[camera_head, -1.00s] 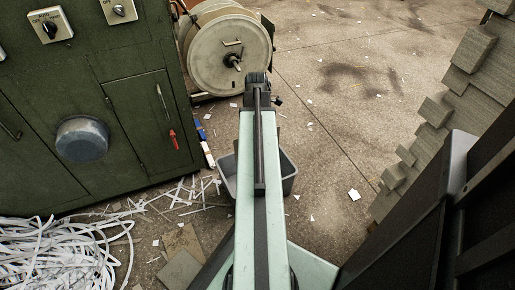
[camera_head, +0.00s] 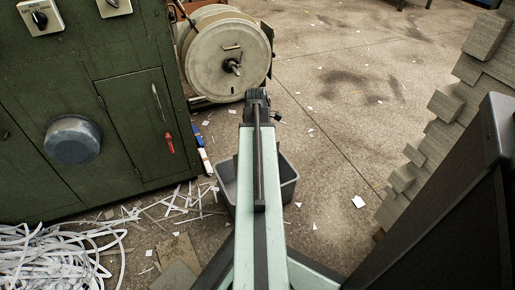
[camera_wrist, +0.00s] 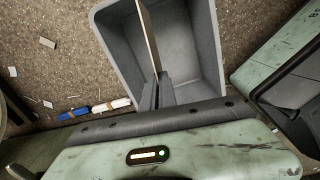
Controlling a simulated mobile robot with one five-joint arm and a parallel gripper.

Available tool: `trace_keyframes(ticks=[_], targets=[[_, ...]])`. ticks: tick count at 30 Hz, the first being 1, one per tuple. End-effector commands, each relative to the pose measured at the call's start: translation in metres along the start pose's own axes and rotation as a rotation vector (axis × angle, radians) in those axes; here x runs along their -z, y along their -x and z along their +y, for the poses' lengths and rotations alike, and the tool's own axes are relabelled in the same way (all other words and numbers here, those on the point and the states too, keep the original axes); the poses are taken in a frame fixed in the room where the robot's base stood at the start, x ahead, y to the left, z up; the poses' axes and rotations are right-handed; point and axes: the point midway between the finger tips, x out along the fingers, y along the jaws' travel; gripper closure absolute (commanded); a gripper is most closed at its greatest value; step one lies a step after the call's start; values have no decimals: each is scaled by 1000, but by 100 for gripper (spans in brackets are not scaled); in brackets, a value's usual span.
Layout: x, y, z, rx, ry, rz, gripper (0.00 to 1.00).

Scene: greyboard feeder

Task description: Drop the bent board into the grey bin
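The grey bin (camera_head: 289,182) stands on the floor behind my arm in the head view, partly hidden by it. In the wrist view the bin (camera_wrist: 207,45) lies open and looks empty, directly below my gripper (camera_wrist: 157,92). My gripper is shut on the board (camera_wrist: 148,33), seen nearly edge-on as a thin tan strip over the bin's opening. The edge-on view does not show its bend. In the head view my arm's end (camera_head: 257,98) appears beyond the bin, and the fingers are hidden.
A green cabinet (camera_head: 120,130) and a large reel (camera_head: 228,62) stand at left and back. White strips (camera_head: 55,255) heap at lower left, near flat board pieces (camera_head: 175,262). Stacked grey boards (camera_head: 440,135) are at right. Floor behind the bin is mostly clear.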

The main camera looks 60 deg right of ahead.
Motion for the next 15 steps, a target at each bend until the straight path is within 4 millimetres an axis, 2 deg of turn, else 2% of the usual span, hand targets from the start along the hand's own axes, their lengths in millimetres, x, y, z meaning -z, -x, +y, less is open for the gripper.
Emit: trace_keyframes(ticks=[1, 2, 4, 5, 15], targets=[[0, 1, 0, 0, 0, 0, 100], [0, 1, 0, 0, 0, 0, 96], [0, 1, 0, 0, 0, 0, 76], [0, 1, 0, 0, 0, 0, 73], [0, 3, 0, 0, 0, 0, 73]])
